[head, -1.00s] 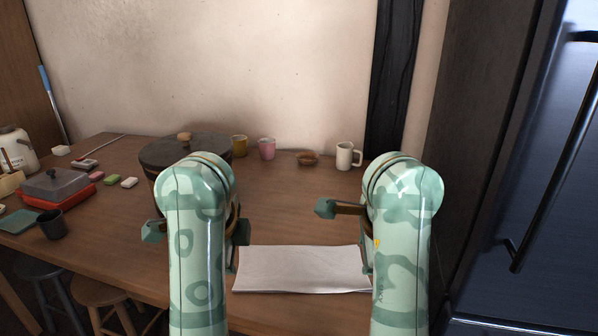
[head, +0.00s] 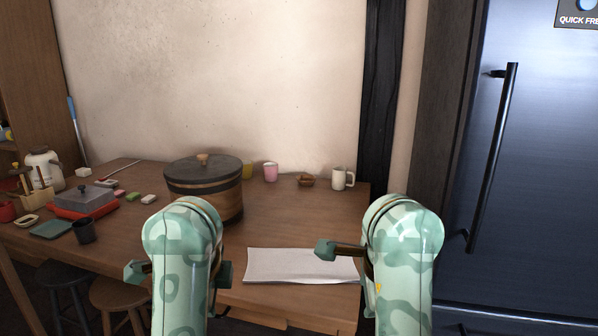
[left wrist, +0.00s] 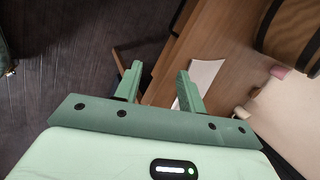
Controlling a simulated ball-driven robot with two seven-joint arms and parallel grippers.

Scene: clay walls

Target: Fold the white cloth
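The white cloth (head: 298,266) lies flat as a wide rectangle near the table's front edge. Its right end is partly hidden by my right arm; I cannot tell how many layers it has. It also shows in the left wrist view (left wrist: 204,78), partly behind a finger. My left gripper (head: 181,272) is left of the cloth, apart from it. In the left wrist view its fingers (left wrist: 158,69) are spread with nothing between them. My right gripper (head: 325,250) has one finger showing over the cloth, spread out and touching nothing visible; its other finger is hidden behind the arm.
A large lidded pot (head: 204,188) stands behind my left arm. A pink cup (head: 270,172), a small brown bowl (head: 306,181) and a white mug (head: 338,178) stand at the back. A red dish (head: 84,205) and a dark cup (head: 84,232) are at left. The table (head: 275,218) behind the cloth is clear.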

